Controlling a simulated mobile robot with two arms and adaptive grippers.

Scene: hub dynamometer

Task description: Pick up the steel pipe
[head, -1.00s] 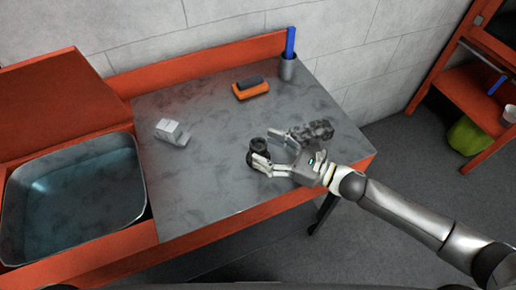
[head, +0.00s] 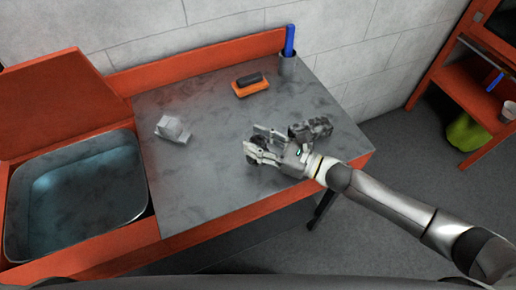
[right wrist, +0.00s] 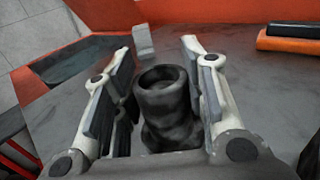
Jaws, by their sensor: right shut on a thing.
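The steel pipe (right wrist: 163,100) is a dark, mottled, upright cylinder with an open round top, seen between the two fingers in the right wrist view. In the head view it is almost wholly hidden by the gripper. My right gripper (head: 256,146) is low over the worktable, shut on the pipe; it also shows in the right wrist view (right wrist: 160,90). Whether the pipe's lower end touches the table is hidden. My left gripper is not in view.
The grey worktable (head: 200,195) also carries a pale block (head: 173,129), an orange-and-black brush-like item (head: 251,85), a dark mottled part (head: 311,128) beside my gripper, and a cup (head: 287,65) with a blue item. A metal basin (head: 75,195) is at left. The table's front middle is clear.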

